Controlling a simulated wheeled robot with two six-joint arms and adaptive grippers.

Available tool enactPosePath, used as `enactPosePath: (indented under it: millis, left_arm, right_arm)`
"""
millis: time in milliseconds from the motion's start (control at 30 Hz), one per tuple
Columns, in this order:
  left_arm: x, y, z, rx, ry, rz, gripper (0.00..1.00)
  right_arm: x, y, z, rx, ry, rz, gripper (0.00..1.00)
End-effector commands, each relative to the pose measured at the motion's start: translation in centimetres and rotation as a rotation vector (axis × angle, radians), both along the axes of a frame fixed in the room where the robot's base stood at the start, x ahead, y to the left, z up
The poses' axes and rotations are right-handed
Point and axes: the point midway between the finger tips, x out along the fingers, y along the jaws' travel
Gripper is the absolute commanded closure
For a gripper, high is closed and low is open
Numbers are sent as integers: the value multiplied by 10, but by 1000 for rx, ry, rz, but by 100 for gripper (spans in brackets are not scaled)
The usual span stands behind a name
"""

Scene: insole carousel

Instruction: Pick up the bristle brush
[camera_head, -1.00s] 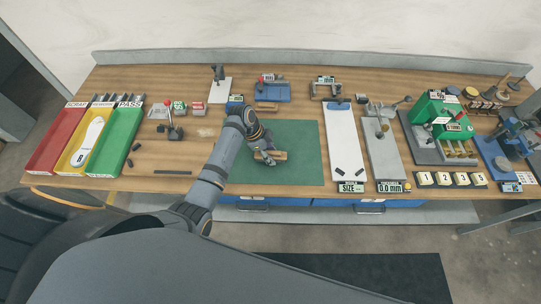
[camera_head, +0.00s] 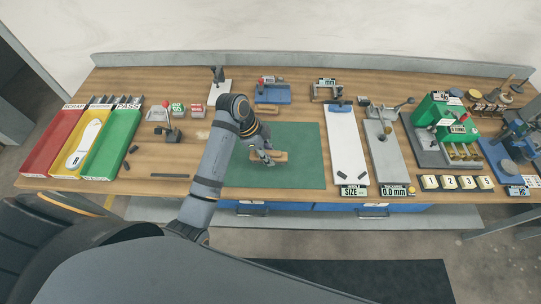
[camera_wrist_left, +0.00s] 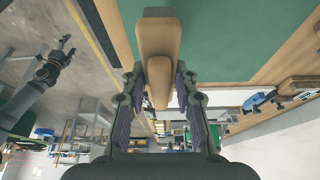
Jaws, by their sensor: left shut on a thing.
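The bristle brush (camera_head: 280,156) shows as a pale wooden piece over the green mat (camera_head: 305,172). My left gripper (camera_head: 266,157) comes down onto it from the left. In the left wrist view the brush's wooden handle (camera_wrist_left: 158,45) runs between the two fingers of my left gripper (camera_wrist_left: 160,88), which are shut on it.
Red, yellow and green trays (camera_head: 116,143) stand at the left; a white insole lies in the yellow one. A white size board (camera_head: 343,145) and a grey gauge (camera_head: 384,150) stand right of the mat. The mat's right part is clear.

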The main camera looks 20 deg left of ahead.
Motion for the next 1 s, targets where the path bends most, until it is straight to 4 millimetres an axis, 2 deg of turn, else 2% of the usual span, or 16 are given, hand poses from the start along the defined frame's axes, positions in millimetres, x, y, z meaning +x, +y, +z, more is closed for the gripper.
enactPosePath:
  millis: [33,167,200,233,400,533,767,800,967,1000]
  left_arm:
    - [-11,-2,9,-1,-5,0,100]
    - [-48,-8,23,-3,-1,0,100]
    - [-57,-9,29,-2,1,1,100]
    - [-64,-10,40,-3,4,0,100]
    - [-88,-13,48,-2,2,1,100]
    - [-95,-14,50,-1,0,0,100]
    - [-96,-14,48,0,-1,0,100]
    - [-96,-14,48,0,-1,0,74]
    - [-95,-14,48,0,-1,0,96]
    - [-95,-14,48,0,-1,0,96]
  right_arm:
    - [0,0,-7,1,0,0,29]
    - [-1,1,-14,2,1,-1,29]
    - [-1,2,-13,3,1,-1,29]
    - [-1,3,1,3,2,-1,29]
    - [-2,4,14,5,2,-2,29]
    - [-1,4,15,5,2,-2,29]
    - [-2,4,15,5,2,-2,29]
    - [-2,4,15,5,2,-2,29]
    - [-2,3,15,3,2,-1,29]
    - [-1,2,15,3,2,-1,29]
